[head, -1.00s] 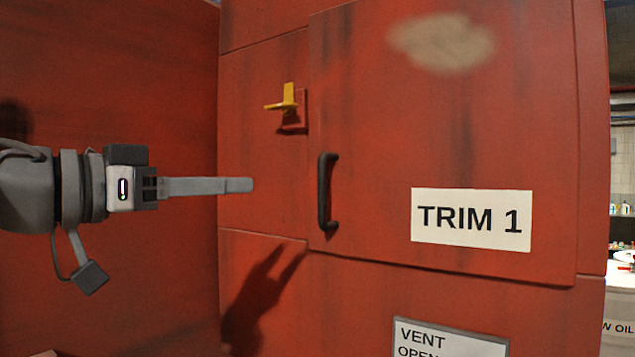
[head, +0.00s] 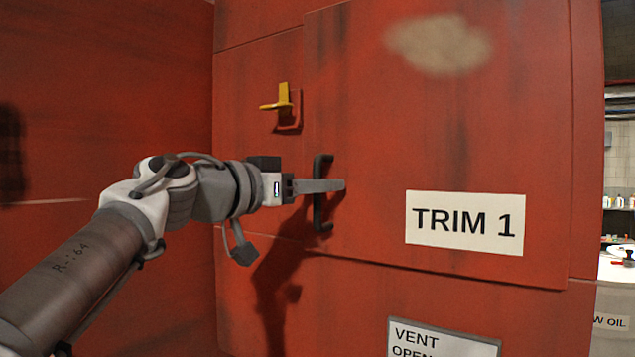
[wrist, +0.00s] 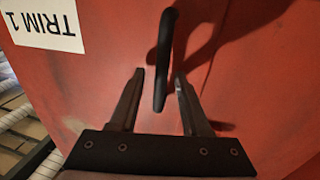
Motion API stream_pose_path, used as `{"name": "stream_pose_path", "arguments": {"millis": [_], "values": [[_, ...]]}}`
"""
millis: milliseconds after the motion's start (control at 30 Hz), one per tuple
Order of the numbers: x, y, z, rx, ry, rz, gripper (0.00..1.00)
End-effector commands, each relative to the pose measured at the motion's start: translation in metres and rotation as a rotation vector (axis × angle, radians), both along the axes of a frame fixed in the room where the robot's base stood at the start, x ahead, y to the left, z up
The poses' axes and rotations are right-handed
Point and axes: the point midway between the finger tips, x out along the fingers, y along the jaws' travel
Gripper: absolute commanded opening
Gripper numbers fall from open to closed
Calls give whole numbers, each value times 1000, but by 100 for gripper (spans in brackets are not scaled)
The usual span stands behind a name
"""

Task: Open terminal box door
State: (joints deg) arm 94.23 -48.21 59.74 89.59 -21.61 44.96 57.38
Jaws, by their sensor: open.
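The red terminal box door (head: 470,130) carries a "TRIM 1" label and looks shut in its frame. Its black bar handle (head: 322,222) stands upright near the door's left edge. A yellow latch lever (head: 283,98) on a red bracket is on the panel left of the door, above the handle. My gripper (head: 342,185) is at the handle and crosses its middle in the head view. In the wrist view the handle (wrist: 166,60) runs between the two open fingers of my gripper (wrist: 158,75), with a gap on each side. Whether a finger touches the door is unclear.
A "VENT OPEN" sign (head: 440,340) is on the panel below the door. A red wall (head: 110,90) stands at the left. At the right, past the box edge, are a counter with items and a bin marked "OIL" (head: 610,322).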

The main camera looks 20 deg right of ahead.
Motion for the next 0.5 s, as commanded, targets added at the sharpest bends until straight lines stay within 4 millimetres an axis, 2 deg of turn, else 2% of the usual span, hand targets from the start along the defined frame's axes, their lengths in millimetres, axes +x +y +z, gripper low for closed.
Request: {"name": "stream_pose_path", "arguments": {"millis": [267,500], "values": [[1,-1,0,0,0,1,47],[1,-1,0,0,0,0,6]]}}
